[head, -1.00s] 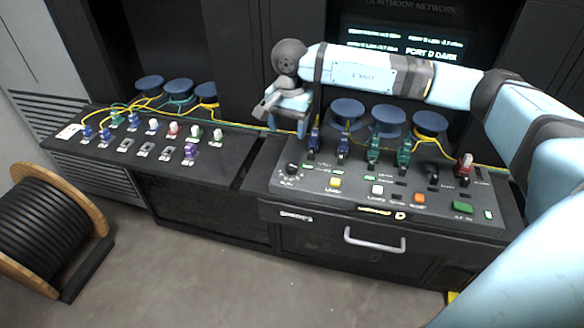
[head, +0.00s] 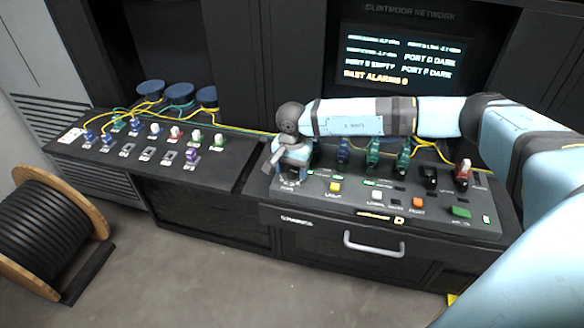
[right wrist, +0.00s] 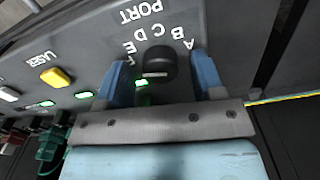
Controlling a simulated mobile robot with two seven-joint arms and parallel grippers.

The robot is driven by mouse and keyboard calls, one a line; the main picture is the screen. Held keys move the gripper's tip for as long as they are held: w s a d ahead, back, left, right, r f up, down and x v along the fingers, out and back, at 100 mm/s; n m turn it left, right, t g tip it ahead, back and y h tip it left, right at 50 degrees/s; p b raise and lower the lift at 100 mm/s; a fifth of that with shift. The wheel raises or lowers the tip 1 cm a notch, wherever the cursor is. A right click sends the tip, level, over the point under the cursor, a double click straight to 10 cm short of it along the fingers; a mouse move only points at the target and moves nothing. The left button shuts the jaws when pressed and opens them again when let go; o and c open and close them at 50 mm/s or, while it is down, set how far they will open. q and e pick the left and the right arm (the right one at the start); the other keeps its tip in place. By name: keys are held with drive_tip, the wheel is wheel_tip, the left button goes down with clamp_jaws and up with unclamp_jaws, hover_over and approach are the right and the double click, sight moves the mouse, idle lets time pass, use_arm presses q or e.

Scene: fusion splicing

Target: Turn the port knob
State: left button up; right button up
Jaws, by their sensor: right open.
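The port knob (right wrist: 160,62) is a round black knob with a light mark. It sits on the dark panel beside the letters A to F and the word PORT in the right wrist view. My right gripper (head: 288,168) is open over the panel's left end. Its two blue fingers stand on either side of the knob, with a visible gap on each side. In the head view the gripper hides most of the knob. My left gripper is not in view.
The console (head: 330,202) carries a yellow button (head: 335,187), an orange button (head: 418,203), a green button (head: 461,211) and several upright coloured connectors. A screen (head: 400,62) stands behind. A second bench with plugs (head: 110,168) is at left, a cable drum (head: 50,235) on the floor.

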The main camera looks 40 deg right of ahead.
drive_tip(key=shift+f, duration=0.1)
drive_tip(key=c, duration=0.9)
